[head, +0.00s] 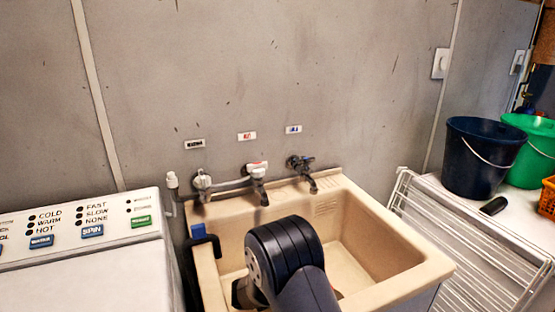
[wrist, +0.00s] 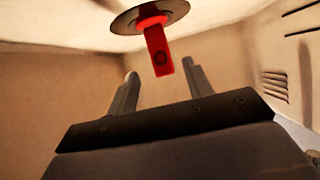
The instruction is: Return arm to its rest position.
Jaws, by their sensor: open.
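My gripper (wrist: 159,68) is open in the wrist view, its two grey fingers apart. It is down inside the beige sink (head: 372,235), whose walls also surround it in the wrist view (wrist: 215,60). A red tab (wrist: 158,50) stands on a round metal disc (wrist: 140,17) ahead of the fingers. In the picture the tab's end shows between the fingertips; I cannot tell whether they touch it. In the head view my dark arm covers the sink's front left, and the gripper itself is hidden.
Three taps, one of them the middle tap (head: 257,172), line the sink's back rim. A washer (head: 85,245) stands left. A white drying rack (head: 465,250), dark blue bucket (head: 478,160), green bucket (head: 535,150) and orange basket (head: 548,198) are right. Space above the sink looks clear.

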